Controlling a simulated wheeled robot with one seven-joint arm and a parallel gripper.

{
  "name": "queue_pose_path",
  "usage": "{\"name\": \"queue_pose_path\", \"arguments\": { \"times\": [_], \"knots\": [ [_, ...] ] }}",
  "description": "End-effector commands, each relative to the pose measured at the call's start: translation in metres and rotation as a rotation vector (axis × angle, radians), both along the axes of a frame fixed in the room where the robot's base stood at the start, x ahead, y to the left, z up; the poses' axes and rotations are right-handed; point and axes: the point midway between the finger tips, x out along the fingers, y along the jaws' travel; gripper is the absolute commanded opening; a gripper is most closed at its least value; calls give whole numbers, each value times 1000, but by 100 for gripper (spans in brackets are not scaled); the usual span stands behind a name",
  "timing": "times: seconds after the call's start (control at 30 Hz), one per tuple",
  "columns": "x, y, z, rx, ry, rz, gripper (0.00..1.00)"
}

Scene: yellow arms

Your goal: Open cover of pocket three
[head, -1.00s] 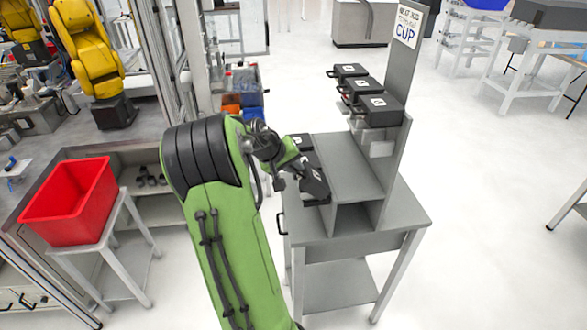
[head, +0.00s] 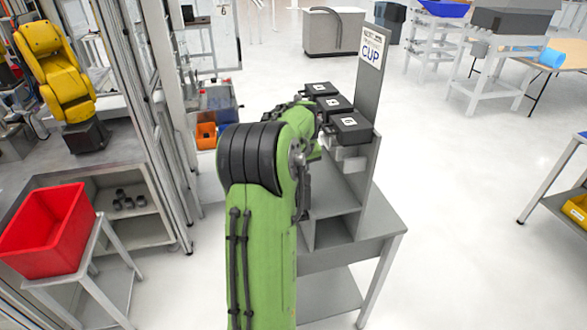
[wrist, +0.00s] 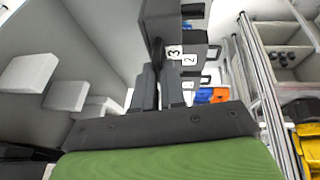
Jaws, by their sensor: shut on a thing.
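In the wrist view, my gripper (wrist: 158,90) is shut on the handle of a dark cover labelled 3 (wrist: 175,51). The handle is mostly hidden between the fingers, and how far this cover is raised is hard to tell. Covers labelled 2 (wrist: 189,60) and 1 (wrist: 187,85) sit behind it.
Several black numbered boxes form the upper row, the nearest one (head: 350,128) beside the tall sign panel (head: 370,65). White blocks (wrist: 28,72) show on the grey panel. A red bin (head: 48,230) stands at left.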

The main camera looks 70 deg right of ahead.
Motion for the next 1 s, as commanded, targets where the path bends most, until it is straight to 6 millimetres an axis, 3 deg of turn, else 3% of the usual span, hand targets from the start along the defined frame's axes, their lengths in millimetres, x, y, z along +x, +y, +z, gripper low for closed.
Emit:
{"name": "queue_pose_path", "arguments": {
  "times": [0.63,0.67,0.8,1.0],
  "knots": [
    [-10,-4,-2,4,5,-11,0],
    [-10,-4,-2,4,5,-11,14],
    [-9,-4,-1,3,4,-9,34],
    [-8,-4,-1,1,3,-6,34]
  ]
}}
